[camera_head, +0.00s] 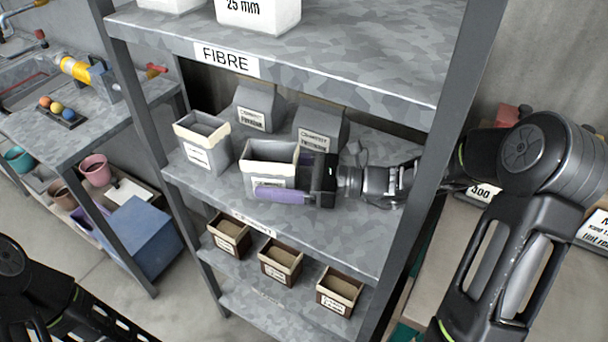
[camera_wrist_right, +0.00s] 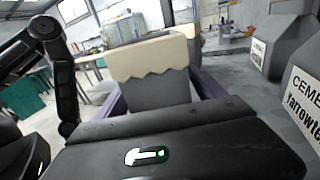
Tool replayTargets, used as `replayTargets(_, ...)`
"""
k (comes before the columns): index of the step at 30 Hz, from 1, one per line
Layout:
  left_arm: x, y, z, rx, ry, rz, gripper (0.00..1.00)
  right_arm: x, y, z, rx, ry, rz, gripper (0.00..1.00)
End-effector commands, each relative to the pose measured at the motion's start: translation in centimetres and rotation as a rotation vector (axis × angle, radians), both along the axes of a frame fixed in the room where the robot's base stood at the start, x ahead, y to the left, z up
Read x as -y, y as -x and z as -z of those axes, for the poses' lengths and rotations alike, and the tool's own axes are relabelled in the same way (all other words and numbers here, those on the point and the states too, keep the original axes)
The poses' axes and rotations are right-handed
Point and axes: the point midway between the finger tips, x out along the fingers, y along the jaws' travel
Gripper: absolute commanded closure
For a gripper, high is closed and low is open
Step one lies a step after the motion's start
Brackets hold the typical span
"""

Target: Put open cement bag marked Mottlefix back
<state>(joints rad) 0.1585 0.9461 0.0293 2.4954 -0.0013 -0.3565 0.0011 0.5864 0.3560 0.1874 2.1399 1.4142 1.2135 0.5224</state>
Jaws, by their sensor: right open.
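An open grey bag (camera_head: 272,155) with a torn cream rim stands upright on the middle shelf, its label mostly hidden by my gripper. My right gripper (camera_head: 274,177) reaches in from the right at this bag. One purple finger lies across its front; the far finger is mostly hidden. In the right wrist view the bag (camera_wrist_right: 152,72) stands between the two open purple fingers. A second open bag (camera_head: 203,143) stands to its left; its label is too small to read. My left arm shows at the lower left, without its gripper.
The shelf marked FIBRE (camera_head: 330,65) is above. Small brown boxes (camera_head: 280,262) stand below. A rack post (camera_head: 435,130) is close to my right arm.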

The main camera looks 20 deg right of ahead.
Motion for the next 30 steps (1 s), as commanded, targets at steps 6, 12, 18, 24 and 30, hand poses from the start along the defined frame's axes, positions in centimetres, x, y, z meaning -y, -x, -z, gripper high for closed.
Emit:
replayTargets(6,0.0,0.0,0.6,0.000,0.000,0.000,0.63,3.1,1.5,0.2,0.000,0.001,0.006,0.20)
replayTargets(12,0.0,0.0,1.1,0.000,0.000,0.000,0.63,7.4,3.7,0.2,-0.002,0.001,0.009,0.20)
replayTargets(18,0.0,0.0,0.4,0.000,0.000,0.000,0.63,9.4,4.9,0.0,-0.005,-0.003,0.005,0.20)
replayTargets(24,0.0,0.0,0.2,0.000,0.000,0.000,0.63,10.2,5.3,0.0,-0.003,-0.001,0.003,0.20)
replayTargets(30,0.0,0.0,0.2,0.000,0.000,0.000,0.63,10.3,5.4,0.0,-0.002,-0.001,0.000,0.20)
